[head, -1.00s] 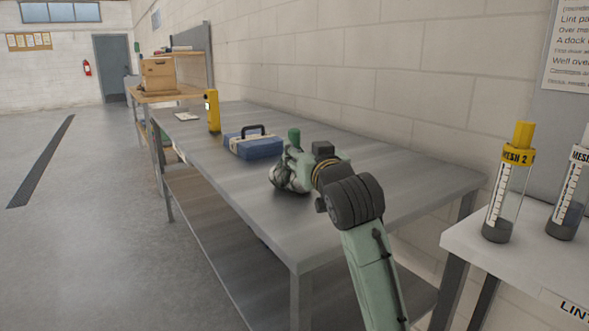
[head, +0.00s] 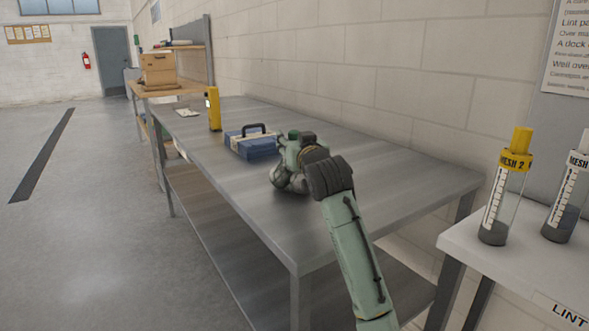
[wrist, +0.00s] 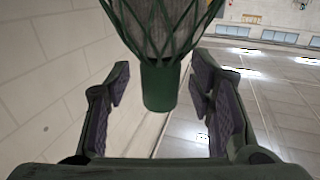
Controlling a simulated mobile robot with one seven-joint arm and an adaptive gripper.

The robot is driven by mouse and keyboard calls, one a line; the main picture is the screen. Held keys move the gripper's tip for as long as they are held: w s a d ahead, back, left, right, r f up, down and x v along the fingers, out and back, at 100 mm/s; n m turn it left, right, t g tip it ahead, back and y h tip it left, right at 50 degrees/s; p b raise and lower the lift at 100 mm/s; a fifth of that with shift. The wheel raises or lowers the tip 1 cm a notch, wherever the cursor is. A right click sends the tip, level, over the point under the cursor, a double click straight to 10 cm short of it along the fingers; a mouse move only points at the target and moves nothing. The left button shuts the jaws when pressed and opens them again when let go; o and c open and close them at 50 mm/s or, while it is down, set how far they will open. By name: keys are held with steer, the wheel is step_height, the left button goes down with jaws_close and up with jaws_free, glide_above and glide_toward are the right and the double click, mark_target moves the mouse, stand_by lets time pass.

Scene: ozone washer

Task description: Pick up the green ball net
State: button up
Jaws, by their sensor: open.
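The green ball net (wrist: 158,25), dark green mesh around something grey, fills the top middle of the wrist view. Its solid green neck (wrist: 162,88) lies between my gripper's fingers (wrist: 160,78), with a gap on either side. The fingers are open. In the head view the net (head: 284,182) shows as a grey bulge on the metal table, partly hidden by my gripper (head: 293,150) and wrist. The exact finger position cannot be told there.
A blue case (head: 252,146) sits on the metal table (head: 370,190) just behind the net, with a yellow device (head: 213,108) farther back. A brick wall (head: 400,90) runs along the right. Mesh cylinders (head: 505,190) stand on a white table at right.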

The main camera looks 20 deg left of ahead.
jaws_close()
stand_by(0.5)
stand_by(0.3)
